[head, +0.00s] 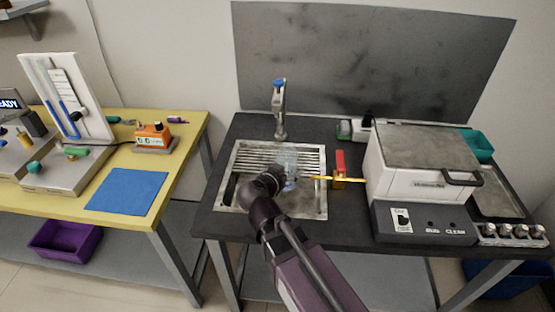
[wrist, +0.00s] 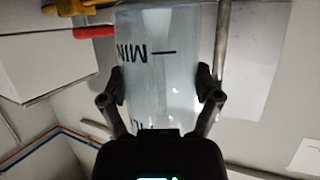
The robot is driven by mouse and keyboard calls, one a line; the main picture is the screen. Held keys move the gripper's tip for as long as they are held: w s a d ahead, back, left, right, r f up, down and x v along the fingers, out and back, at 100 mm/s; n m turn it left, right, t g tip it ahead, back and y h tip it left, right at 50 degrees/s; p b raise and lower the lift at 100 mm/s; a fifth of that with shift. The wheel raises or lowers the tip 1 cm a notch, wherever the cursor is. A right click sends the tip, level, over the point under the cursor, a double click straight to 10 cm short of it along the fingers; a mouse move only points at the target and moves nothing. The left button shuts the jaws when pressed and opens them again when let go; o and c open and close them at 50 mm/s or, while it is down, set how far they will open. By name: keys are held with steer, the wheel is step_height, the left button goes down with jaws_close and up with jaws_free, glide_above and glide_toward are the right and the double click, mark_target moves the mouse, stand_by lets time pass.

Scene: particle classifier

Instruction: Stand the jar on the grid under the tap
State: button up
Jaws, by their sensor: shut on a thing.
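My gripper (head: 284,177) is shut on a clear jar (head: 288,162) over the sink (head: 232,192). The wrist view shows the jar (wrist: 158,85) between both fingers, with black MIN lettering on its wall, upside down in that picture. The slatted metal grid (head: 252,157) lies across the back of the sink. The tap (head: 281,112), with a blue top, stands behind it. The jar appears in front of the tap, against the grid's front part. I cannot tell whether it touches the grid. My gripper and wrist hide part of the basin and the jar's lower end.
A red and yellow clamp-like thing (head: 340,168) stands right of the sink, its yellow rod reaching toward the jar. A white machine (head: 412,165) with a grey lid fills the right of the dark bench. The yellow table (head: 185,145) is at left, across a gap.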

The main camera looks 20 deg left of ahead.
steer(key=w+a, duration=0.2)
steer(key=w, duration=0.2)
steer(key=w+a+f+b, duration=0.1)
steer(key=w+a, duration=0.1)
steer(key=w, duration=0.2)
steer(key=w+a, duration=0.3)
steer(key=w, duration=0.1)
steer(key=shift+w+f, duration=0.2)
steer(key=shift+w, duration=0.15)
steer(key=shift+w+a, duration=0.35)
steer(key=shift+w, duration=0.25)
step_height(320, 180, down, 4)
steer(key=b, duration=0.4)
steer(key=shift+r, duration=0.15)
steer(key=o, duration=1)
